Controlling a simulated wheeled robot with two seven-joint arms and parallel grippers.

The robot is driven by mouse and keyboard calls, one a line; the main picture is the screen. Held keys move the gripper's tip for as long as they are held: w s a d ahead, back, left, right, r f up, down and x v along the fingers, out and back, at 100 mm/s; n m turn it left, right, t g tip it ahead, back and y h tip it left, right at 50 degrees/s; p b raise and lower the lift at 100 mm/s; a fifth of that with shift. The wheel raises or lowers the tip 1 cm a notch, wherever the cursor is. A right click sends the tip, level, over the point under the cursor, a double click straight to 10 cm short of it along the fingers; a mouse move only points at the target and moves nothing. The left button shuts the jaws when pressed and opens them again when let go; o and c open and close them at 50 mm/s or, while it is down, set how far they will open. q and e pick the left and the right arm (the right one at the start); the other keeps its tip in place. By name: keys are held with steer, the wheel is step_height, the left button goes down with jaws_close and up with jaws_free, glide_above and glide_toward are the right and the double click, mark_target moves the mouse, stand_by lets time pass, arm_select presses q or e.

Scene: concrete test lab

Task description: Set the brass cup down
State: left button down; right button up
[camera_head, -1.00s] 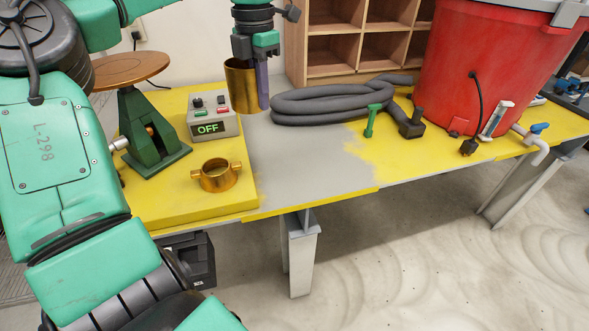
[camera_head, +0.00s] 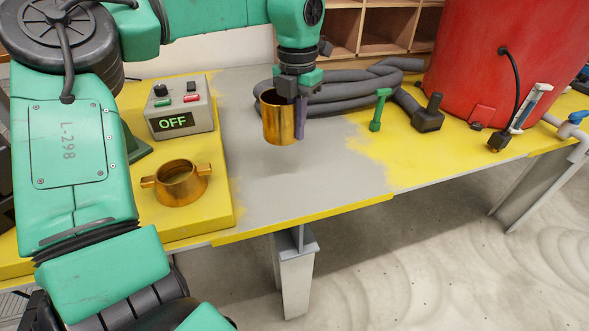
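The brass cup (camera_head: 279,120) is upright in the middle of the camera_head view. My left gripper (camera_head: 294,103) comes down from above and is shut on the cup's right wall. One finger shows outside the wall; the other is hidden by the cup. The cup hangs above the bare grey part of the table (camera_head: 275,196), with a soft shadow below it, so it looks clear of the surface. My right gripper is not in view.
A brass ring with two handles (camera_head: 181,184) and a control box reading OFF (camera_head: 181,109) stand on the yellow block at the left. The grey area ahead is free.

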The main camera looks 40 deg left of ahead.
mark_target(296, 179)
arm_select(q)
step_height(296, 179, down, 11)
steer(key=shift+f, duration=0.2)
steer(key=c, duration=1.1)
jaws_free()
steer(key=shift+r, duration=0.3)
step_height(296, 179, up, 12)
steer(key=shift+f, duration=0.2)
